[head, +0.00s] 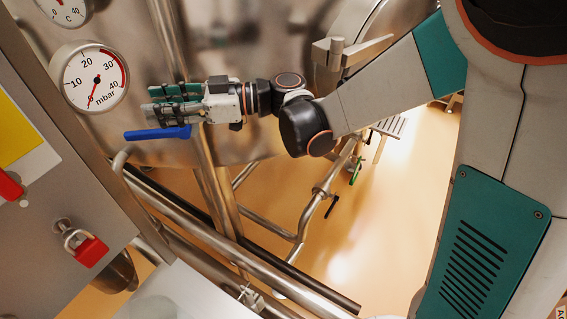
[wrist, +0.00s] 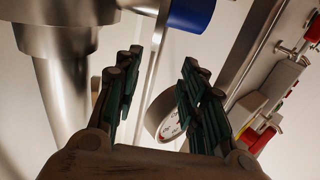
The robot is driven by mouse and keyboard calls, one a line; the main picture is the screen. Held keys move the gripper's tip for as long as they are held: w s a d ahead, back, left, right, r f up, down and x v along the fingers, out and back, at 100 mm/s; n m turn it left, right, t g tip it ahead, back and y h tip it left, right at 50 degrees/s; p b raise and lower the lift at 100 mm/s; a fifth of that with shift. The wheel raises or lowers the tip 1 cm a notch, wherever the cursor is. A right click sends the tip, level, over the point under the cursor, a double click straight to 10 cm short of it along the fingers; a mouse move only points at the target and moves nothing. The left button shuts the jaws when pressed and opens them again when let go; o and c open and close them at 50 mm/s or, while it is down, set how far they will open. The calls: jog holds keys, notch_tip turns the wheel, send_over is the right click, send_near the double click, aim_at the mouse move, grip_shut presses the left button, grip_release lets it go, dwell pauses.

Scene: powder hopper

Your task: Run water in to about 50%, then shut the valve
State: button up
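A blue lever handle (head: 158,132) sticks out in front of the steel vessel (head: 240,60), just below my gripper (head: 160,104) in the head view. A blue part, likely the same handle, shows at the top of the wrist view (wrist: 191,14). My gripper (wrist: 161,60) has its dark green fingers spread, with nothing held between them. From these views I cannot tell whether a finger touches the handle. A round mbar gauge (head: 82,77) is left of the gripper; its needle points near the bottom of the scale. No water or level reading is visible.
A second gauge (head: 63,9) in C sits at the top left. A panel (head: 45,225) at left carries a red padlock (head: 90,250) and a red handle (head: 9,186). Steel pipes (head: 240,245) cross below, with a green-handled valve (head: 356,171). A clamp lever (head: 350,50) is above my arm.

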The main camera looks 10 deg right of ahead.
jog(key=d, duration=0.9)
jog(key=s+d+f+m+t+h+b, duration=0.4)
jog(key=s+d+f+m+h+b, duration=0.2)
jog(key=d+f+m+h, duration=0.5)
jog(key=shift+s+d+f+m, duration=0.4)
jog(key=shift+s+d+f, duration=0.25)
jog(key=shift+d+f, duration=0.6)
jog(key=shift+d+r, duration=0.1)
jog(key=shift+r, duration=0.05)
jog(key=s+d+f+m+t+h+b, duration=0.1)
jog(key=s+d+f+m+h+b, duration=0.1)
jog(key=d, duration=0.5)
jog(key=s+d+f+m+t+h+b, duration=0.1)
jog(key=s+d+f+m+h+b, duration=0.1)
jog(key=d, duration=0.5)
jog(key=s+f+m+h, duration=0.1)
jog(key=s+m+h, duration=0.1)
jog(key=h, duration=0.1)
jog(key=shift+s+d+t, duration=0.15)
jog(key=shift+d+t, duration=0.05)
jog(key=shift+t, duration=0.2)
jog(key=shift+a, duration=0.15)
jog(key=shift+c, duration=0.6)
